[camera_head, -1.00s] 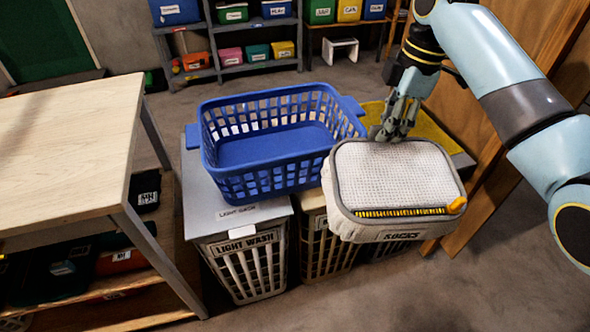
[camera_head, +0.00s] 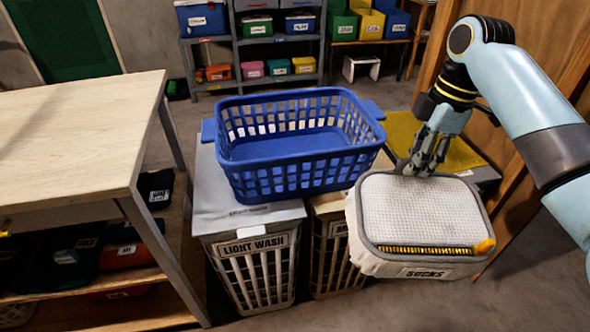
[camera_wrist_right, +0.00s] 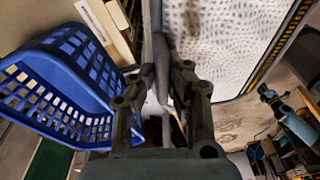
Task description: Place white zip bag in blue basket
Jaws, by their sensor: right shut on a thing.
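The white zip bag (camera_head: 420,212) has a white mesh top, grey edges, a yellow-and-black zip and an orange pull. A label on its front reads "SOCKS". My right gripper (camera_head: 424,168) is shut on its far edge and holds it up, to the right of the basket. The bag also shows at the upper right of the right wrist view (camera_wrist_right: 228,45). The blue basket (camera_head: 300,170) stands on the lid of the light wash hamper and looks empty inside. It is at the left of the right wrist view (camera_wrist_right: 60,95). My left gripper is not in view.
The light wash hamper (camera_head: 252,272) stands under the basket, with another hamper (camera_head: 333,262) beside it. A wooden table (camera_head: 80,130) is at the left. Shelves with coloured bins (camera_head: 256,27) stand at the back. A yellow top (camera_head: 455,152) lies behind the bag.

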